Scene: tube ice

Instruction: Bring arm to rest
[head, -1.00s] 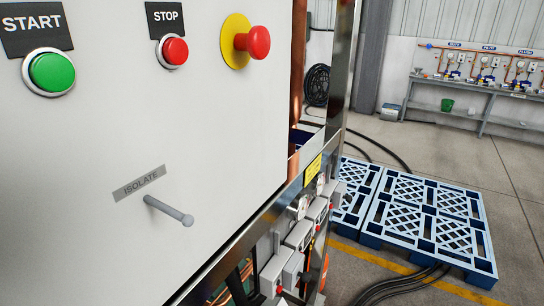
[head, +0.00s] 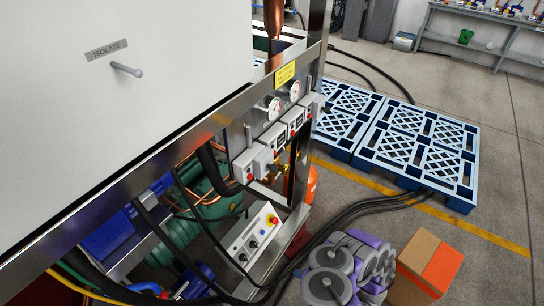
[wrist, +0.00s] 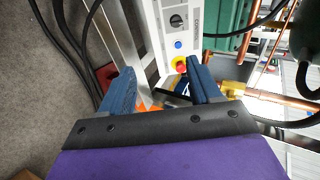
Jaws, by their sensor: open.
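My gripper (wrist: 160,80) shows in the wrist view with its two blue fingers spread apart and nothing between them. Beyond the fingers is a pale control box (wrist: 163,28) with a black knob, a blue button and a red-and-yellow button. The gap to it is hard to judge. In the head view, purple and grey parts of my arm (head: 345,268) are low at the bottom right of centre, in front of the machine. I cannot make out the fingers in that view.
The machine's white panel (head: 130,90) with an ISOLATE lever (head: 126,69) fills the left. Black cables (head: 375,207) cross the floor beside my arm. An orange and brown box (head: 428,262) stands right of it. Blue pallets (head: 420,150) lie behind; floor at far right is clear.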

